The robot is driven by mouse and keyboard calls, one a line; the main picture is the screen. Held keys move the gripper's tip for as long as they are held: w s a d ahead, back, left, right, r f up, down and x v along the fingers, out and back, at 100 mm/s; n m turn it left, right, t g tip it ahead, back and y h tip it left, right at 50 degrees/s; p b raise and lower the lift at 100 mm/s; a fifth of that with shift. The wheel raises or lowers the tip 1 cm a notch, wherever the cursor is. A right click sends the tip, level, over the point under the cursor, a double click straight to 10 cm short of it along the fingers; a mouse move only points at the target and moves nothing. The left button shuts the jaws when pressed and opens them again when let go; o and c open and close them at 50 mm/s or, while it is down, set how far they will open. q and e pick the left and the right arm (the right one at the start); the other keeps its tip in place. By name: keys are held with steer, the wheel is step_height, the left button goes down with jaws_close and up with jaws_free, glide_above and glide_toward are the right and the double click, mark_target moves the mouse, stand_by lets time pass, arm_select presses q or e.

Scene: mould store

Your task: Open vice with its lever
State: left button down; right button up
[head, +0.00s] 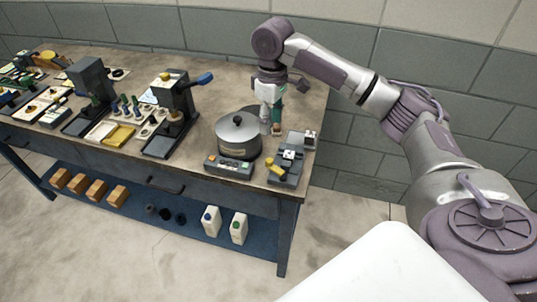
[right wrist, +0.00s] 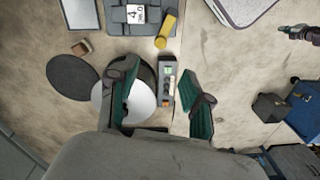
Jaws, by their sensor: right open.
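The vice (head: 290,160) is a grey block at the bench's front right corner, with a small white piece marked with dark dots on top. Its yellow lever (head: 275,167) sticks out at the front left. In the right wrist view the vice (right wrist: 120,14) is at the top edge, with the yellow lever (right wrist: 166,30) beside it. My right gripper (head: 271,127) is open and empty, behind the vice and apart from the lever. In the right wrist view its teal-padded fingers (right wrist: 164,95) are spread wide. What seems my left gripper (right wrist: 300,34) shows small at the right.
A round pot (head: 238,135) with a metal lid stands left of the vice, close to my right gripper, with a control box (head: 229,167) in front. Two upright presses (head: 175,100) and several small tools stand farther left. White bottles (head: 239,228) and wooden blocks (head: 97,189) are on the lower shelf.

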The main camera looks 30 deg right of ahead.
glide_above(271, 159)
step_height(271, 159, down, 4)
arm_select(q)
steer(key=shift+w+r+p, duration=0.4)
steer(key=shift+r+p, duration=0.2)
steer(key=shift+w+r+p, duration=0.35)
steer(key=shift+r+p, duration=0.2)
steer(key=shift+r, duration=0.05)
arm_select(e)
steer(key=f, duration=0.9)
steer(key=shift+a+f, duration=0.2)
steer(key=shift+a, duration=0.05)
jaws_close()
steer(key=p, duration=0.2)
steer(key=m+p, duration=0.1)
steer(key=shift+d+r+m+p, duration=0.3)
steer(key=shift+d+p, duration=0.05)
steer(key=shift+d+f, duration=0.1)
arm_select(q)
step_height(271, 159, up, 4)
steer(key=shift+w, duration=0.1)
arm_select(e)
steer(key=shift+f+m, duration=0.15)
steer(key=shift+m, duration=0.25)
